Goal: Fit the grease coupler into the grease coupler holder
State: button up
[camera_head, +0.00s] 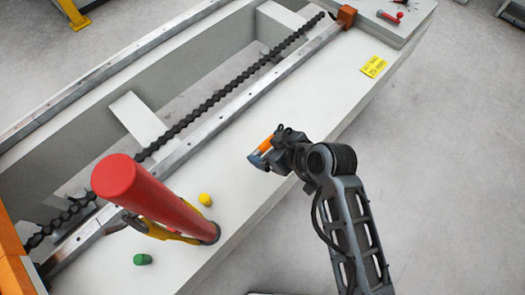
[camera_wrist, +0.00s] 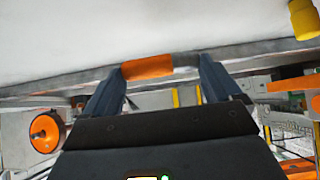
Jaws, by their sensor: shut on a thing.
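My gripper (camera_head: 264,151) is over the right side of the pale gantry beam in the head view. It is shut on a short orange cylinder with a grey end, which I take to be the grease coupler (camera_head: 266,143). In the wrist view the coupler (camera_wrist: 147,68) lies crosswise between the two dark fingers, its orange middle bare. I cannot tell its exact height above the beam. I cannot make out for certain which thing is the grease coupler holder.
A tall red cylinder (camera_head: 150,195) in a yellow bracket leans at lower left. A yellow piece (camera_head: 205,199) and a green piece (camera_head: 142,259) stand near it on the beam (camera_head: 300,110). A dark chain (camera_head: 205,105) runs along the slot.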

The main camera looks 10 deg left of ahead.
aim_at(262, 153)
jog(key=shift+a+x, duration=0.2)
jog(key=shift+x, duration=1.05)
jog(key=shift+f+b, duration=0.5)
jog(key=shift+f, duration=1.2)
jog(key=shift+f, duration=0.15)
jog(key=o, duration=1)
jog(key=shift+s+d+r, duration=0.1)
jog(key=shift+r, duration=0.15)
jog(key=p+v, duration=0.2)
jog(key=v, duration=0.9)
jog(key=shift+s+d+r, duration=0.15)
jog(key=shift+d+r, duration=0.05)
